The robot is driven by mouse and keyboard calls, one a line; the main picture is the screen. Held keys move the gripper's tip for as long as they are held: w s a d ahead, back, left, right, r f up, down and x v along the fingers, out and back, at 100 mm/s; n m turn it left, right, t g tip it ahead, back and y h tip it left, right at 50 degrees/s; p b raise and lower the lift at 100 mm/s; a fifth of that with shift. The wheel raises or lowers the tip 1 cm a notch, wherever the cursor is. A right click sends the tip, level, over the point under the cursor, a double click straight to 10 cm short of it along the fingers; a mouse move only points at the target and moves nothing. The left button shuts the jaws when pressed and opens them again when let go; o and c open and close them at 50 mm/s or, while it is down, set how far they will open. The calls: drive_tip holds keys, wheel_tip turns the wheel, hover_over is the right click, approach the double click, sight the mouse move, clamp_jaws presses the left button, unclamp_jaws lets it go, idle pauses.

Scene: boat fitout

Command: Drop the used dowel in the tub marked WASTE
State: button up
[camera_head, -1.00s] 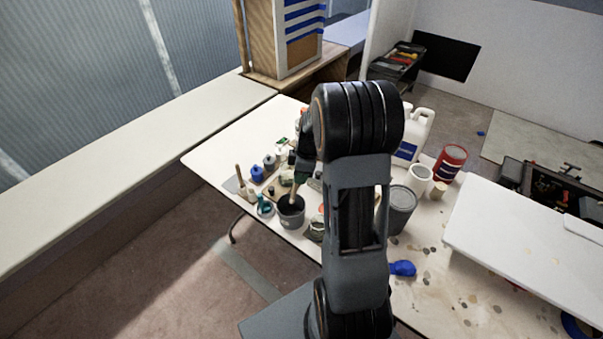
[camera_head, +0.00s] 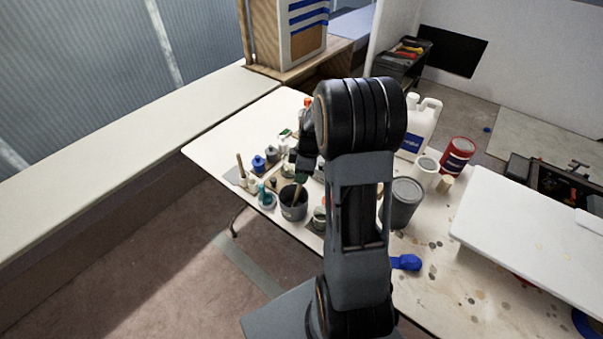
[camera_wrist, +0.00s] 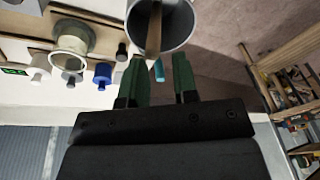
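A dark grey tub (camera_head: 293,208) stands near the table's left front edge; the lettering on it is too small to read. In the wrist view the tub (camera_wrist: 184,37) is at the top. A brown wooden dowel (camera_wrist: 154,32) lies inside its mouth, seemingly leaning on the rim. My gripper (camera_wrist: 159,65) has its two green fingers spread apart, with a clear gap and nothing held between them. It is just beside the tub mouth and the dowel's near end. In the head view my gripper (camera_head: 301,179) is over the tub, partly hidden by my arm.
Small bottles, including a blue one (camera_head: 258,164), stand close left of the tub. A large grey can (camera_head: 402,204), a white jug (camera_head: 419,126) and a red can (camera_head: 457,156) are to the right. A blue item (camera_head: 406,262) lies on the stained table (camera_head: 440,285).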

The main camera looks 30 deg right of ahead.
drive_tip(key=o, duration=0.3)
drive_tip(key=v, duration=1.3)
drive_tip(key=shift+r+b, duration=0.4)
drive_tip(key=shift+b, duration=0.05)
drive_tip(key=s+a+m+t+h, duration=0.2)
drive_tip(key=s+a+m+t, duration=0.1)
drive_tip(key=s+a+m, duration=0.8)
drive_tip(key=shift+s+a+m+t, duration=0.3)
drive_tip(key=shift+s+a, duration=1)
drive_tip(key=shift+a, duration=0.55)
